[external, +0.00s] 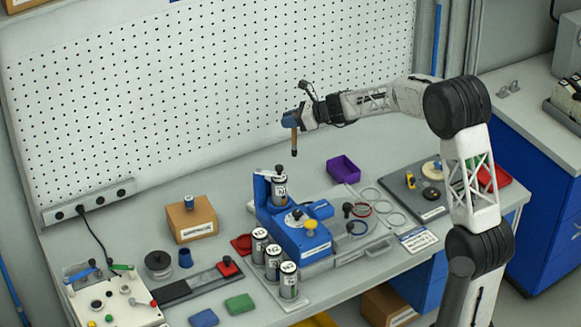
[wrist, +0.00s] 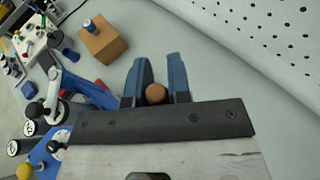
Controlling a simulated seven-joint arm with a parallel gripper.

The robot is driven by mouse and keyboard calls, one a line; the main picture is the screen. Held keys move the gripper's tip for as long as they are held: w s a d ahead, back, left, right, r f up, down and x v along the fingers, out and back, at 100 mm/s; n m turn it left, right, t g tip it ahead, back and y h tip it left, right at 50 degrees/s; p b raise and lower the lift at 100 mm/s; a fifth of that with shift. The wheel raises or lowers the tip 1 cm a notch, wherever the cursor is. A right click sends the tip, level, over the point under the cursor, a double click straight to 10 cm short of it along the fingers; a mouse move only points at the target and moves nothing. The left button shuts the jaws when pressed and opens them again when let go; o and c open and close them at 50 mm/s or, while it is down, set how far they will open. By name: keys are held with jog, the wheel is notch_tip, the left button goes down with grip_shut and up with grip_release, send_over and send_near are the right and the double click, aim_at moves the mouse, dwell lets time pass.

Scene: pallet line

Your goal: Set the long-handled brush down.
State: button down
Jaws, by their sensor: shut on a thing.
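My gripper (external: 292,119) is raised well above the bench, near the pegboard, and is shut on the long-handled brush (external: 294,142). The brush's brown handle hangs straight down from the fingers in the external view, with a dark lower tip. In the wrist view the brush's round brown end (wrist: 156,94) sits between the two blue fingers of my gripper (wrist: 158,85). The brush is clear of the bench and touches nothing below. Its bristles cannot be made out.
Below stands a blue machine (external: 300,235) holding a labelled canister (external: 279,187), with several canisters in front. A purple bin (external: 343,169) is to its right and a cardboard box (external: 191,219) to its left. The bench (external: 235,180) is bare along the pegboard (external: 200,90).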

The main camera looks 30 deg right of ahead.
jog(key=d, duration=0.8)
jog(key=shift+m+h, duration=0.3)
jog(key=f, duration=0.5)
jog(key=shift+s+a+f, duration=0.1)
jog(key=shift+s+f, duration=0.1)
jog(key=shift+s, duration=0.1)
notch_tip(320, 180, down, 6)
jog(key=shift+f, duration=0.2)
jog(key=shift+f, duration=1.9)
